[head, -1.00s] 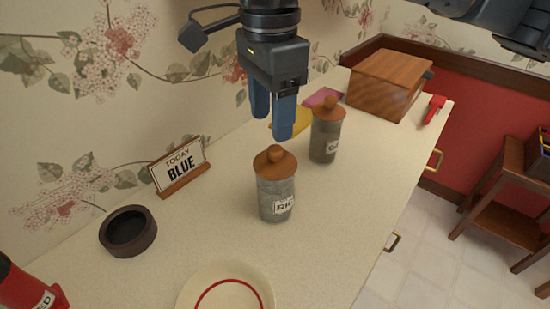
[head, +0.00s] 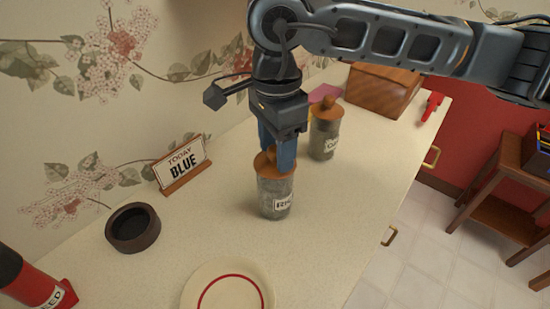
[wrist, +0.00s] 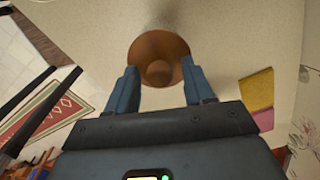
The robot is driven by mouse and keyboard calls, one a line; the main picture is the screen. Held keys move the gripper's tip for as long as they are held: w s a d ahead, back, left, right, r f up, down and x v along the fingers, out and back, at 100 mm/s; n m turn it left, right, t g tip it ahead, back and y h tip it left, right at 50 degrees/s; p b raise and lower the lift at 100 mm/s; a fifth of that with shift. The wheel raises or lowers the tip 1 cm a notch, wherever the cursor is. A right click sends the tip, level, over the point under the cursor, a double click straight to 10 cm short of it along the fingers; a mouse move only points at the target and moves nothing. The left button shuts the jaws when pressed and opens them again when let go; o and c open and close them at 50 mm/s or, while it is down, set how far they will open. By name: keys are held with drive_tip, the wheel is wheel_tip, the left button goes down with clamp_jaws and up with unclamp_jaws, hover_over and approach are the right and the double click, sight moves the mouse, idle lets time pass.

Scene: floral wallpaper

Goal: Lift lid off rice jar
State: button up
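The rice jar (head: 275,197) is a grey speckled jar with a label partly reading "RI". It stands upright on the counter. Its brown lid (head: 260,164) with a round knob sits on top; the lid also shows in the wrist view (wrist: 145,48). My gripper (head: 276,162) points down over the lid, its blue fingers at the knob's height. In the wrist view my gripper (wrist: 160,84) is open, with a finger on each side of the knob and gaps between. In the head view the fingers hide part of the lid.
A similar jar (head: 325,140) with a brown lid stands behind, to the right. A "TODAY BLUE" sign (head: 182,168), a dark round bowl (head: 133,228), a red-rimmed plate (head: 195,292) and a red object (head: 38,288) share the counter. A wooden box (head: 380,92) is at the back.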

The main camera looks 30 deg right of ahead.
clamp_jaws()
drive_tip(key=shift+r, duration=0.1)
idle(0.3)
drive_tip(key=shift+r, duration=0.5)
wheel_tip(320, 180, up, 2)
drive_tip(key=shift+r+b, duration=0.15)
drive_tip(key=shift+b, duration=0.5)
drive_tip(key=s+d+r+b, duration=0.1)
drive_tip(key=d+r+b, duration=0.1)
drive_tip(key=d+r, duration=0.6)
drive_tip(key=shift+s+d+r+b, duration=0.3)
drive_tip(key=shift+s+d, duration=0.1)
drive_tip(key=shift+d, duration=1.35)
drive_tip(key=shift+r+p, duration=0.45)
drive_tip(key=shift+r, duration=1.05)
